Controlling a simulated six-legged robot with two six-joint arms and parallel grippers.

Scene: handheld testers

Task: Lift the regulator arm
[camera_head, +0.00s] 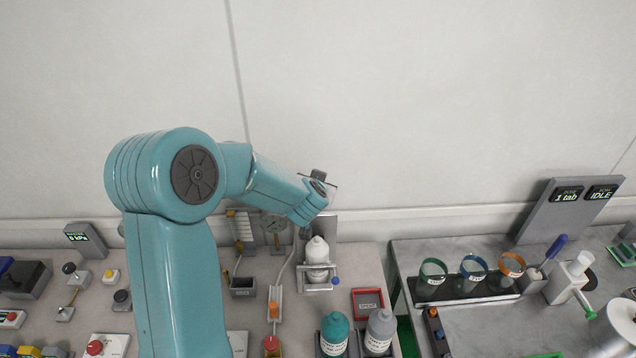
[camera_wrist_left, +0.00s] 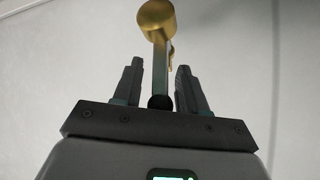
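A lever, which I take for the regulator arm (camera_wrist_left: 159,70), shows in the left wrist view as a thin metal bar. It has a brass cylinder (camera_wrist_left: 156,18) at its far end and a black ball (camera_wrist_left: 160,102) at its near end. My left gripper (camera_wrist_left: 159,72) is open, with one finger on each side of the bar and visible gaps between. In the head view my left arm reaches to the bench's back near the wall; its fingers and the lever cannot be made out there. My right gripper is not in view.
A white bottle (camera_head: 317,254) stands in a holder below my left wrist. Teal (camera_head: 335,334) and grey (camera_head: 380,331) bottles are at the front. A second bench at right carries several jars (camera_head: 472,268). The wall behind is bare.

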